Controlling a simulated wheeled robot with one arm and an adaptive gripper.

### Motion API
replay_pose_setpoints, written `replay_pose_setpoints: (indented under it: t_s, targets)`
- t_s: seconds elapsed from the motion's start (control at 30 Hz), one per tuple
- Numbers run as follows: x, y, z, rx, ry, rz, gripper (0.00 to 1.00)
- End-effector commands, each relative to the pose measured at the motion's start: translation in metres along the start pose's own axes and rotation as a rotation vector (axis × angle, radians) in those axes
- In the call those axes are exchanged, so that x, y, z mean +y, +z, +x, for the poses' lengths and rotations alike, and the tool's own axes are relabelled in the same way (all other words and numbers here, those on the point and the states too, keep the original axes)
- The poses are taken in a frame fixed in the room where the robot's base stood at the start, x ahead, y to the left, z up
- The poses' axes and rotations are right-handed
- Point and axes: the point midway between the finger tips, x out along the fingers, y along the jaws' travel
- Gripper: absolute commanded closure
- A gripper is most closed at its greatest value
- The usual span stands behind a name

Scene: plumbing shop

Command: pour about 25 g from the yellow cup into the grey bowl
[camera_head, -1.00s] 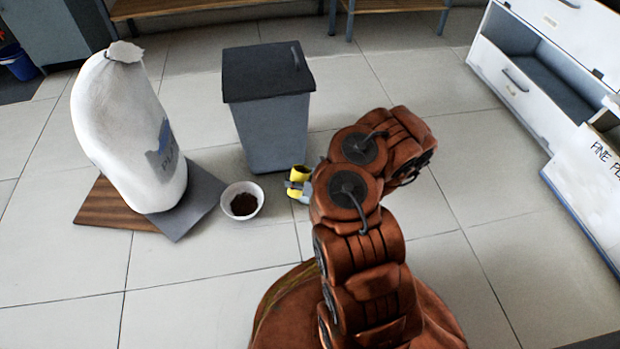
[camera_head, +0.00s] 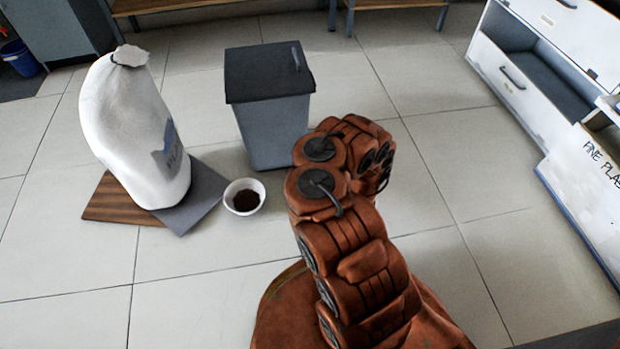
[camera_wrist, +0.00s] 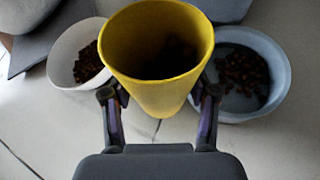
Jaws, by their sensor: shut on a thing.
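The yellow cup (camera_wrist: 158,100) is in the middle of the wrist view, its mouth facing the camera. Its inside is dark, with some brown stuff dimly visible. My gripper (camera_wrist: 160,94) is shut on the cup, one finger on each side. The grey bowl (camera_wrist: 284,88), bluish, is on the floor to the right of the cup in the wrist view and holds brown pieces. The cup hides part of its left side. In the head view, my arm hides the cup, the gripper and the grey bowl.
A white bowl (camera_head: 231,203) with brown pieces stands on the floor; it also shows left of the cup in the wrist view (camera_wrist: 62,58). Behind are a grey bin (camera_head: 268,130) and a large white bag (camera_head: 130,130) on boards. Open drawers (camera_head: 520,75) stand at right.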

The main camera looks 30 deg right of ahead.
Motion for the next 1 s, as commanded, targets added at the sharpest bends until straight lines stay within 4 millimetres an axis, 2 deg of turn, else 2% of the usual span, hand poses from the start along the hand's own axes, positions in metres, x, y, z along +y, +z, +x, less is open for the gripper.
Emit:
replay_pose_setpoints:
  t_s: [0.4, 0.53, 1.0]
  targets:
    - [0.007, -0.007, 0.001, -0.065, -0.059, -0.148, 0.77]
    - [0.008, -0.004, -0.001, -0.072, -0.066, -0.163, 0.77]
    - [0.018, 0.047, -0.025, -0.076, -0.067, -0.164, 0.77]
